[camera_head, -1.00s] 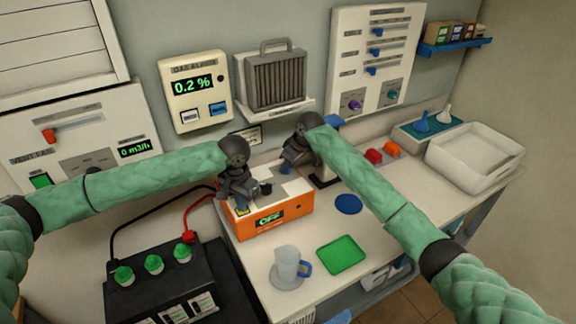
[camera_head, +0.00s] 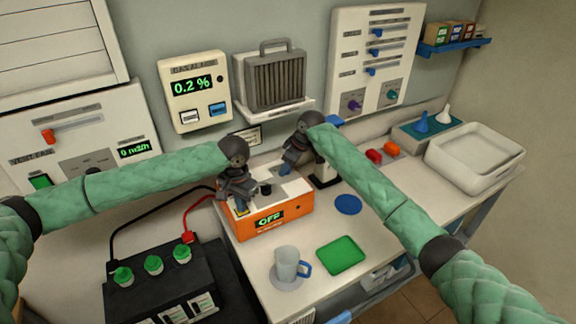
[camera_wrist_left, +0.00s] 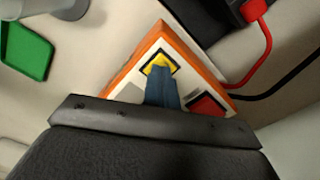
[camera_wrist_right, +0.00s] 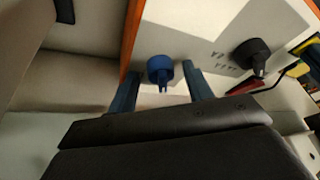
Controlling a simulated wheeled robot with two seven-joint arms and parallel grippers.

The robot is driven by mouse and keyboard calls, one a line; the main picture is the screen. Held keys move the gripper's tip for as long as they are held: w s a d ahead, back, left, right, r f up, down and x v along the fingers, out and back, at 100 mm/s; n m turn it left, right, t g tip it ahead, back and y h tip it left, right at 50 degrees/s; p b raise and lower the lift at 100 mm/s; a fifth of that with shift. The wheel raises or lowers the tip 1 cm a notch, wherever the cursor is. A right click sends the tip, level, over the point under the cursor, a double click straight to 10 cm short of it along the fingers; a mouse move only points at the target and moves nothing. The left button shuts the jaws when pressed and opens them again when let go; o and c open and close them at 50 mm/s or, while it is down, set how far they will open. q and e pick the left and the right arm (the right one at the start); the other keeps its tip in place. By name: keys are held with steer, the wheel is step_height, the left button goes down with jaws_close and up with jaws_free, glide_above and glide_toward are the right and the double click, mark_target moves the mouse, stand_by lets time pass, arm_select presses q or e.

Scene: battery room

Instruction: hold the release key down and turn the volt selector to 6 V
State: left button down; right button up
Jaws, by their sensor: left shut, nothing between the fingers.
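The charger (camera_head: 290,214) is an orange box with a pale top and an "OFF" display, on the bench. My left gripper (camera_head: 241,209) is shut, with its blue fingertips at a yellow key (camera_wrist_left: 158,63) in the left wrist view. Whether they press it down I cannot tell. A red key (camera_wrist_left: 208,104) is beside them. My right gripper (camera_wrist_right: 161,91) is open, its fingers on either side of a blue knob (camera_wrist_right: 160,68) on the charger. A black knob (camera_wrist_right: 251,55) stands apart, with small unreadable markings between the two knobs.
A black battery (camera_head: 160,282) with green caps stands at the left, with red and black leads. A white basin (camera_head: 474,160) is further right.

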steer(key=shift+r, duration=0.1)
steer(key=v, duration=0.7)
stand_by(0.4)
steer(key=shift+d, duration=0.1)
steer(key=shift+s+a+f, duration=0.15)
steer(key=shift+s+a, duration=0.3)
steer(key=shift+a, duration=0.15)
steer(key=shift+s+a+f, duration=0.15)
steer(key=shift+s+a, duration=0.35)
steer(key=shift+a, duration=0.05)
step_height(320, 180, up, 5)
steer(key=s+m+t+h, duration=0.3)
steer(key=m, duration=0.6)
steer(key=x, duration=1.2)
steer(key=shift+w+d, duration=0.2)
steer(key=shift+w, duration=0.05)
